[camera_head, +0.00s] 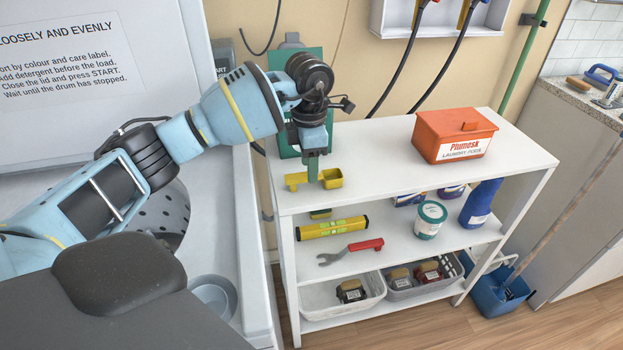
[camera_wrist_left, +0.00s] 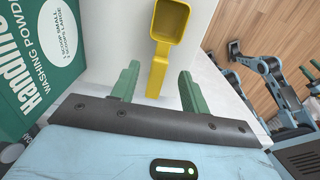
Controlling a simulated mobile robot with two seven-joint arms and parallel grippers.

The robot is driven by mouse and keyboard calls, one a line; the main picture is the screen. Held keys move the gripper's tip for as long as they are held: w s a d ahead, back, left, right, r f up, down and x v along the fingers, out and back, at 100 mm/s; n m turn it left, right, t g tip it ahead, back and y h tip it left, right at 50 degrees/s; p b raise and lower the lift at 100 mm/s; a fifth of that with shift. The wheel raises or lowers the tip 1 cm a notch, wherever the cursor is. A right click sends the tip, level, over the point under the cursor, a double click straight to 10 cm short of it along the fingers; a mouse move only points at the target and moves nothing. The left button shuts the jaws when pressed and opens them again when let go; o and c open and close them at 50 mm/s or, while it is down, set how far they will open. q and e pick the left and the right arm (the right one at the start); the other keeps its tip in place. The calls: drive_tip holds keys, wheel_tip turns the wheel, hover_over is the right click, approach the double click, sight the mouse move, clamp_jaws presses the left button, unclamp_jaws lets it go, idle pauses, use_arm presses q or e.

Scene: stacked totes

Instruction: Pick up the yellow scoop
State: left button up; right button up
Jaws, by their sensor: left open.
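The yellow scoop (camera_head: 331,178) lies on the white shelf unit's top, near its left end, cup to the right and handle to the left. My left gripper (camera_head: 312,176) points down at the scoop's handle. In the left wrist view the scoop (camera_wrist_left: 158,60) shows its hollow cup at the top, and its handle runs down between the two green fingers of my left gripper (camera_wrist_left: 160,88). The fingers are open, with a gap on both sides of the handle. A small, dark arm end at the upper right of that view may be my right gripper; its jaws are unclear.
A green washing powder box (camera_wrist_left: 30,70) stands close beside the left gripper, behind the scoop. An orange box (camera_head: 455,137) stands farther right on the shelf top (camera_head: 375,160). Lower shelves hold a yellow level (camera_head: 332,228), a red-handled wrench (camera_head: 350,251) and bins. A white machine stands left.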

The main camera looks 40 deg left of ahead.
sight(332, 178)
use_arm(q)
drive_tip(key=shift+a+f, duration=0.1)
drive_tip(key=shift+f, duration=1.85)
drive_tip(key=shift+c, duration=0.3)
drive_tip(key=c, duration=0.9)
